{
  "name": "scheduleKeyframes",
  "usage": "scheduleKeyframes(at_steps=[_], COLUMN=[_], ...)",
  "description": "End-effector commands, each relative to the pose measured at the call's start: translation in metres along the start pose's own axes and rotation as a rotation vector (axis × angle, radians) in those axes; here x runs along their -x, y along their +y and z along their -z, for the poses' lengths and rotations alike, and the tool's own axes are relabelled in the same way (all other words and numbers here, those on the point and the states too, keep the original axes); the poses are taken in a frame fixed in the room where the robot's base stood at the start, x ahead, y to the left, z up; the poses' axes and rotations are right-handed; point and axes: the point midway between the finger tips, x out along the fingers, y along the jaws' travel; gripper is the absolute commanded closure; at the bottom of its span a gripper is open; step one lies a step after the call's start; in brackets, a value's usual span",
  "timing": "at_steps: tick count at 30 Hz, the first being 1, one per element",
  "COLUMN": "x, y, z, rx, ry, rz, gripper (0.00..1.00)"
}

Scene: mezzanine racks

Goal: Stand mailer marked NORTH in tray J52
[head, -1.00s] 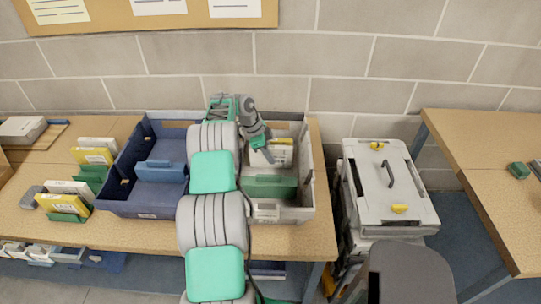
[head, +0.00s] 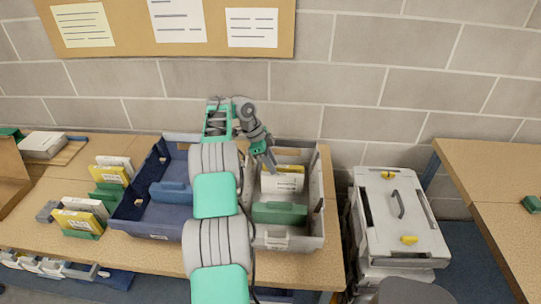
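A grey tray (head: 319,222) stands on the bench, with a green divider block (head: 279,213) across its front part. A white mailer (head: 284,182) stands in it behind the green block, with a yellow mailer (head: 291,168) partly hidden behind it. The print on the mailers and the tray's label is too small to read. My gripper (head: 270,164) points down over the tray, at the upper left of the white mailer. Its fingers are small and partly overlapping, so I cannot tell their opening or whether they touch the mailer.
A blue tray (head: 143,217) with a blue divider (head: 171,192) stands left of the grey tray, partly behind my arm. White and yellow mailers (head: 77,222) stand in green holders farther left. A grey wheeled case (head: 397,220) stands right of the bench.

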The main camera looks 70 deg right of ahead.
Motion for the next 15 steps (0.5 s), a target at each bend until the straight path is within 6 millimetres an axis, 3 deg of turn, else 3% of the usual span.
scheduleKeyframes(at_steps=[1,8,10,13,15], x=[0.015,0.024,0.036,0.085,0.138], y=[0.000,0.000,0.000,0.003,0.016], z=[0.003,0.000,-0.007,-0.038,-0.073], rx=[0.002,0.004,0.043,0.212,0.411], ry=[0.000,0.000,-0.002,-0.009,-0.014], rz=[0.000,0.001,0.017,0.083,0.157], gripper=[0.71,0.71,0.71,0.71,0.71])
